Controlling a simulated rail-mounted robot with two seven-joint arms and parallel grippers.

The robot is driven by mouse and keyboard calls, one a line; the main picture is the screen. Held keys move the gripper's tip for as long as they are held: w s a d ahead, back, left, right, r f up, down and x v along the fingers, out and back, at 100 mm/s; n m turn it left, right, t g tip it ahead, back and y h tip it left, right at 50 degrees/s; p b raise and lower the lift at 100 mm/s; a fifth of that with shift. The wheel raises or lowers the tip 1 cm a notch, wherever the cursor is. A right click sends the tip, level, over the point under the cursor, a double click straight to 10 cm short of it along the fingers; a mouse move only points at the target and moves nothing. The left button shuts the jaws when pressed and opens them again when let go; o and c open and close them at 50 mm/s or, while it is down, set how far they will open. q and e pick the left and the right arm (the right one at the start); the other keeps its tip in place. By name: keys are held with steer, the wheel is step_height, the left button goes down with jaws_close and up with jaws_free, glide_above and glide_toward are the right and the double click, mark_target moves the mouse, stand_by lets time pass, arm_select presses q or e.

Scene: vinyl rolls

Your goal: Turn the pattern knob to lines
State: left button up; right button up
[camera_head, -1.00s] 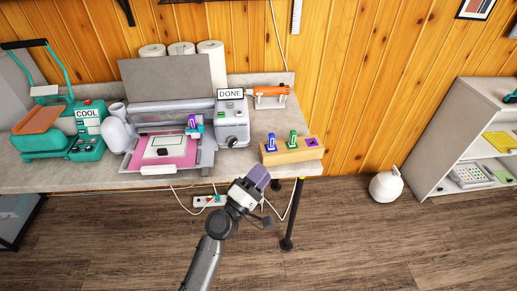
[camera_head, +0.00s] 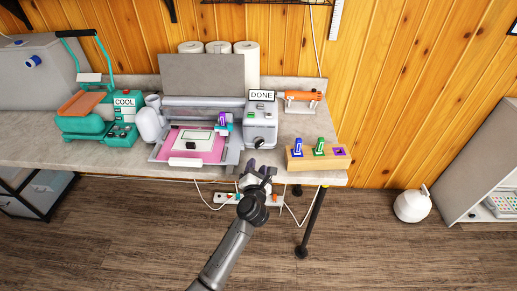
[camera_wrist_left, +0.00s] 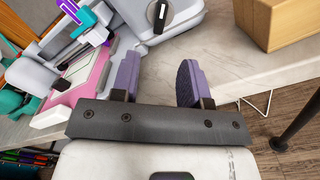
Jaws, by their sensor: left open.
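The pattern knob is likely the dark round knob with a pale pointer on the grey control unit; it shows in the wrist view (camera_wrist_left: 160,14) and at the unit's lower front in the head view (camera_head: 259,143). My left gripper (camera_head: 258,172) is open and empty, in front of the table edge and below the knob. Its purple fingers (camera_wrist_left: 157,82) are spread apart with nothing between them. My right gripper is not in view.
A cutting machine (camera_head: 200,112) with a pink mat (camera_head: 190,154) stands left of the unit. A wooden block (camera_head: 330,161) holding blue and green pens stands to the right. A teal heat press (camera_head: 95,118) stands far left. Bare tabletop (camera_wrist_left: 235,60) lies ahead of the fingers.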

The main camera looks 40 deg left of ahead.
mark_target(259, 146)
arm_select(q)
steer(key=x, duration=0.9)
steer(key=shift+w+a+b, duration=0.1)
steer(key=shift+b, duration=0.2)
steer(key=shift+c, duration=0.3)
jaws_close()
